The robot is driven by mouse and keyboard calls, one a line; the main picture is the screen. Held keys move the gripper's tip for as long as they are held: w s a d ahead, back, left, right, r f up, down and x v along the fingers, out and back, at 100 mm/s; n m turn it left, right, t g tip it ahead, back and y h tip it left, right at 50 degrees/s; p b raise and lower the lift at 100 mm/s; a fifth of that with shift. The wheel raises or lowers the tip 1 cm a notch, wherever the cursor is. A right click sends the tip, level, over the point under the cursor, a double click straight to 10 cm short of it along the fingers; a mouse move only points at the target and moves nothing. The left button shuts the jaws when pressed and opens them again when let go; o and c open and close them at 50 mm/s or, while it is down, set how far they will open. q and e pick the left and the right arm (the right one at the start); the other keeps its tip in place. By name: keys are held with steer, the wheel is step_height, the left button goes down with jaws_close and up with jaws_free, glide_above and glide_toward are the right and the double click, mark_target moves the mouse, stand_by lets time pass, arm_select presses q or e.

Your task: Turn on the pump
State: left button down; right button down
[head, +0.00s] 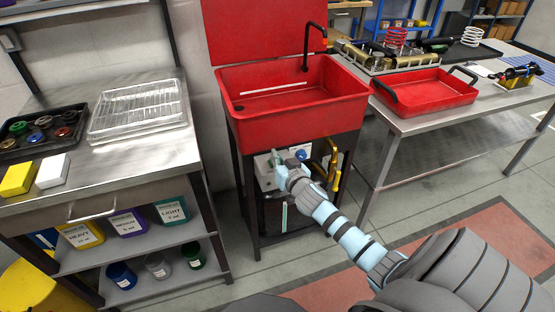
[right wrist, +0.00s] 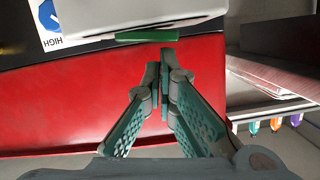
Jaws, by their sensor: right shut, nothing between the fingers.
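A red parts washer (head: 290,108) with a basin and a black tap stands on a dark frame. Under its basin is a pale pump box (head: 264,172) with a small blue knob (head: 301,154). My right gripper (head: 283,172) is in front of this box and hides part of it. In the right wrist view the fingers of my right gripper (right wrist: 163,68) are together and empty. Just beyond the tips is a green strip (right wrist: 147,36) on the edge of a pale box (right wrist: 110,18) with a blue mark and the word HIGH. Whether the tips touch it, I cannot tell. My left gripper is not in view.
A yellow-handled hose or valve (head: 335,165) hangs right of the box, close to my right arm. A steel bench (head: 150,150) stands at left, with bottles on its lower shelves. Another bench (head: 425,118) at right carries a red tray (head: 428,92).

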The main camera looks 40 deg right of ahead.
steer(key=shift+w+a+f+n+h+b, duration=0.1)
steer(key=shift+a+f+n+h+b, duration=0.25)
steer(key=shift+f+n, duration=0.25)
steer(key=shift+r, duration=0.15)
steer(key=shift+r+p, duration=0.35)
steer(key=shift+p, duration=0.2)
steer(key=r+p, duration=0.2)
steer(key=a+r+p, duration=0.1)
steer(key=r+p, duration=0.1)
steer(key=shift+s, duration=0.3)
steer(key=v, duration=0.9)
steer(key=shift+a+p, duration=0.2)
steer(key=shift+p, duration=0.15)
steer(key=shift+f, duration=0.15)
